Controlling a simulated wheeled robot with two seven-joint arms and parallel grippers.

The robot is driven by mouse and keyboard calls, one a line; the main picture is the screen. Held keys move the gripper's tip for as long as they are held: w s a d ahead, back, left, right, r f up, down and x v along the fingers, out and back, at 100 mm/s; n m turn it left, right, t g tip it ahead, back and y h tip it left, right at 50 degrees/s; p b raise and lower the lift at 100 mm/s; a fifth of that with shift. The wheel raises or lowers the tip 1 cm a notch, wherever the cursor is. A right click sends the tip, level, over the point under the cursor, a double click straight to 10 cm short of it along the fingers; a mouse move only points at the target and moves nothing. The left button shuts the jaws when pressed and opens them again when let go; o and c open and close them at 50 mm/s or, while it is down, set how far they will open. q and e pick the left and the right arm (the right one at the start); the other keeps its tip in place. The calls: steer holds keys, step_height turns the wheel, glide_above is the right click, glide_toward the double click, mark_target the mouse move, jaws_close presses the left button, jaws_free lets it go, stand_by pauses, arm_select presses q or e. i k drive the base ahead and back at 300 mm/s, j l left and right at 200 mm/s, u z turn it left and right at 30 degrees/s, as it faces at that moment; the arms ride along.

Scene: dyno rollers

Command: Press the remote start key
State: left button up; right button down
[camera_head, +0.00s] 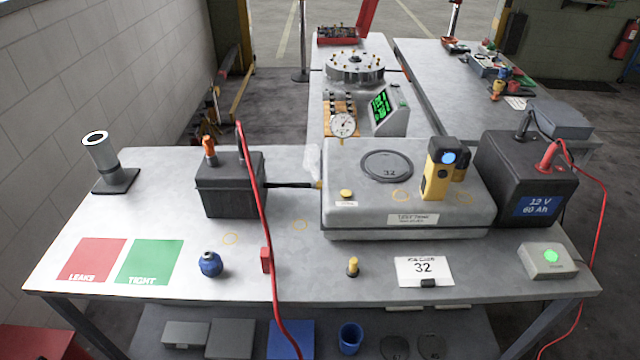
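A small grey box (547,262) sits at the right front of the workbench (340,279). A round bright green button (552,257) is on its top face, and the small label beside it is too small to read. It is the most key-like thing in view, but I cannot tell for sure that it is the remote start key. A red cable (597,270) runs down past the box's right side. Nothing covers the button. Neither of my grippers shows in the head view.
A 12 V battery (500,180) stands behind the button box. A card marked 32 (424,271) and a small yellow-topped plug (353,267) lie to its left. A yellow-black device (439,170) stands on a grey case (345,220). A red cable (262,215) crosses the bench at left.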

mark_target(551, 256)
steer(key=z, duration=1.45)
